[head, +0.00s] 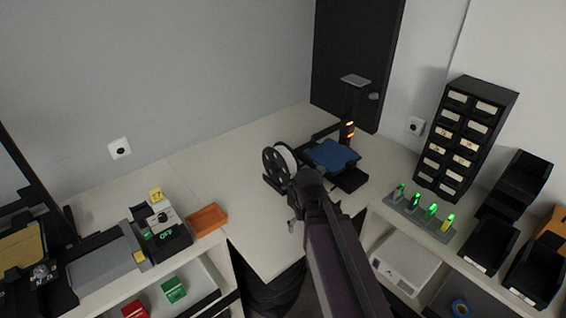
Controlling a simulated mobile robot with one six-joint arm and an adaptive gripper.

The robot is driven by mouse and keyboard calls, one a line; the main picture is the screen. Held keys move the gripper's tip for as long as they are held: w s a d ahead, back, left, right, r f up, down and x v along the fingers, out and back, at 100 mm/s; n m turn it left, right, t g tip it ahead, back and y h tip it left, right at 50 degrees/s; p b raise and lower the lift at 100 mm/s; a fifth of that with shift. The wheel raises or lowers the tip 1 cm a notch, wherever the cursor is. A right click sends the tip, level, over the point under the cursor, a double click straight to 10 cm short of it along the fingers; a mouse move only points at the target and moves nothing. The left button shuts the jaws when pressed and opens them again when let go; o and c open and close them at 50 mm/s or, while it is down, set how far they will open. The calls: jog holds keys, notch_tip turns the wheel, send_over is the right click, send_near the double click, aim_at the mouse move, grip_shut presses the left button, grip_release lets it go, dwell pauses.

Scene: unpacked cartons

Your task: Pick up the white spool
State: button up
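The white spool (287,159) stands upright on the light table, with a dark spoked flange on its left side and white material showing at its rim. It is next to a small machine with a blue plate (331,155). My arm reaches up from the bottom of the picture and covers the area just in front of the spool. My gripper (292,226) appears small and grey below the spool in the picture, apart from it as far as I can see. Its fingers are too small and dark to tell whether they are open or shut.
A black drawer cabinet (465,138), a rack with green lights (420,214) and black bins (490,245) stand at right. The table left of the spool is clear.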

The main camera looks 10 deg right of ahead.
aim_at(284, 154)
jog(key=w+r+n+p, duration=0.3)
jog(key=w+r+p, duration=0.7)
jog(key=w, duration=0.3)
jog(key=w+r+n+p, duration=0.2)
jog(key=w+r+p, duration=0.9)
jog(key=w, duration=0.2)
jog(key=shift+w+a+r+n, duration=0.15)
jog(key=shift+a+n, duration=0.15)
jog(key=shift+n, duration=0.1)
notch_tip(284, 154, down, 8)
jog(key=b, duration=0.8)
jog(key=shift+f+b, duration=0.2)
jog(key=shift+b, duration=0.1)
jog(key=shift+f, duration=0.1)
jog(key=shift+f, duration=0.1)
jog(key=shift+a+f+b, duration=0.15)
jog(key=shift+f+b, duration=1.1)
jog(key=shift+b, duration=0.1)
jog(key=shift+a+f+b, duration=0.15)
jog(key=shift+f+b, duration=1.1)
jog(key=shift+b, duration=0.1)
jog(key=c, duration=1.2)
